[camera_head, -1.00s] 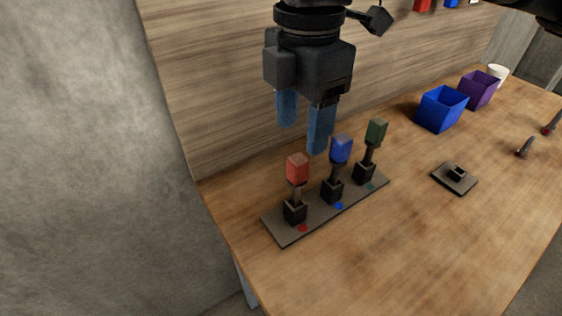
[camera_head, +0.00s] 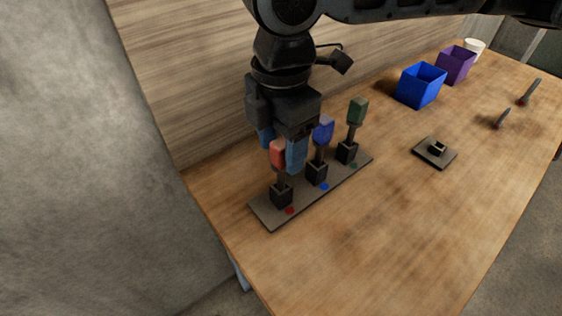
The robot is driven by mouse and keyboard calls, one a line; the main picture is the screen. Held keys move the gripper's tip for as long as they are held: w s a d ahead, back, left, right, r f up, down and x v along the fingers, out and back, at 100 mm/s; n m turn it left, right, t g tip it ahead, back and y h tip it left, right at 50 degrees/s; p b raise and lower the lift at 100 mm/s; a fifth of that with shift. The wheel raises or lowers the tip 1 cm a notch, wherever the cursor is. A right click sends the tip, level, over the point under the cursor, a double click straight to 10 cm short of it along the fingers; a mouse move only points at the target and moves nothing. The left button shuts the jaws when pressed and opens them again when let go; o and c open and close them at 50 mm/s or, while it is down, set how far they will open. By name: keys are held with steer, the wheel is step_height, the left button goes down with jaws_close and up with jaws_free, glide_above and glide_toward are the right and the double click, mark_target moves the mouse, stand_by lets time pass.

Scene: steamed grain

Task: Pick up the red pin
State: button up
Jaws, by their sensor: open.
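The red pin (camera_head: 278,156) stands upright in a dark socket at the near left end of a grey rack (camera_head: 270,222). A red dot lies beside its socket. My gripper (camera_head: 281,153), with blue fingers, points down at the height of the pin's red top. The jaws are open, with one finger behind and left of the red top and the other overlapping its right side. The red top shows between the fingers; whether either finger touches it I cannot tell. A blue pin (camera_head: 323,130) and a green pin (camera_head: 357,111) stand in the same rack, to the right.
The blue pin is close to the right finger. A small dark base (camera_head: 435,153) lies to the right on the wooden table (camera_head: 400,220). A blue box (camera_head: 420,86), a purple box (camera_head: 456,65) and a white cup (camera_head: 474,47) stand farther back. The front table is clear.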

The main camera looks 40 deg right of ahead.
steer(key=shift+c, duration=0.3)
jaws_close()
steer(key=shift+r, duration=0.1)
step_height(320, 180, up, 10)
steer(key=shift+f, duration=0.2)
step_height(320, 180, up, 7)
steer(key=p, duration=0.6)
stand_by(0.5)
steer(key=shift+f, duration=0.1)
